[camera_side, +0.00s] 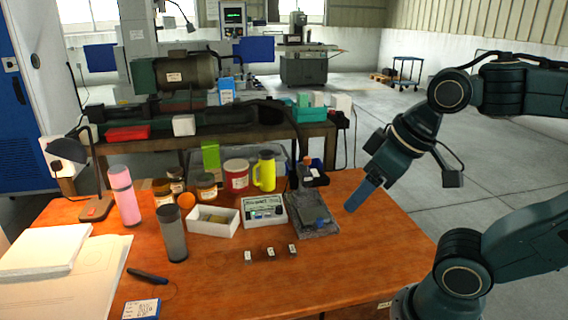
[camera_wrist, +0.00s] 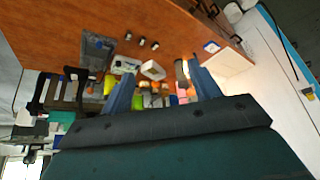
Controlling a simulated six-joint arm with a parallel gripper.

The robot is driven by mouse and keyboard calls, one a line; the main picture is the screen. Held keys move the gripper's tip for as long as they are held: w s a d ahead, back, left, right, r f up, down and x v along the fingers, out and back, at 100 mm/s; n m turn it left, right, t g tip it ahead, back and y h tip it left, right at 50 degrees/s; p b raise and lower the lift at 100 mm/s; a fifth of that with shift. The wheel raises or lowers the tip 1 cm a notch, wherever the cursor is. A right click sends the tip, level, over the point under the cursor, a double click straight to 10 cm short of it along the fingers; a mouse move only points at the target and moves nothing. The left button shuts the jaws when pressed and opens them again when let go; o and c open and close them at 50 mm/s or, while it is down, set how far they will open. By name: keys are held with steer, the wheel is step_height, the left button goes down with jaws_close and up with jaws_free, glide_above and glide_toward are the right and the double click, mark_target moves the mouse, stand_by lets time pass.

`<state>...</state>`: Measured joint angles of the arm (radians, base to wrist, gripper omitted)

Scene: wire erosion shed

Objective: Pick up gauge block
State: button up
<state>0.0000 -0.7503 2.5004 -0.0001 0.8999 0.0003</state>
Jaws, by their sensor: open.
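Three small dark blocks with white labels stand in a loose row on the orange table: a left one (camera_side: 248,257), a middle one (camera_side: 270,254) and a right one (camera_side: 292,250). The labels are too small to read, so I cannot tell which is the gauge block. They also show in the wrist view, near the top, apart from my fingers. My gripper (camera_side: 358,198) hangs above the right part of the table, to the right of the blocks and higher. In the wrist view its two blue fingers (camera_wrist: 163,88) are spread with nothing held between them.
Behind the blocks are a white open box (camera_side: 212,229), a labelled white device (camera_side: 264,222) and a grey mat (camera_side: 318,232) with items. A grey tumbler (camera_side: 173,233), pink bottle (camera_side: 125,195) and lamp (camera_side: 96,208) stand left. The table's front right is clear.

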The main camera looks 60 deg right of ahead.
steer(key=w+d+f+n+g+y, duration=0.1)
steer(key=w+f+n, duration=0.15)
steer(key=w, duration=0.55)
steer(key=w+d+f+n+g, duration=0.1)
steer(key=w+d+f+n, duration=0.15)
steer(key=w, duration=0.65)
steer(key=w+d+f+n+y, duration=0.1)
steer(key=w+d+f, duration=0.1)
steer(key=w+f, duration=0.3)
steer(key=w+d+f+n+y, duration=0.1)
steer(key=w+f, duration=0.4)
steer(key=f, duration=0.7)
steer(key=shift+w+d+f+n, duration=0.15)
steer(key=shift+w+d+n, duration=0.1)
steer(key=shift+d+n, duration=0.65)
steer(key=shift+d+f, duration=0.15)
glide_above(248, 255)
steer(key=s+d, duration=0.2)
steer(key=shift+a+f, duration=0.2)
steer(key=shift+f, duration=3.6)
steer(key=shift+x, duration=2.6)
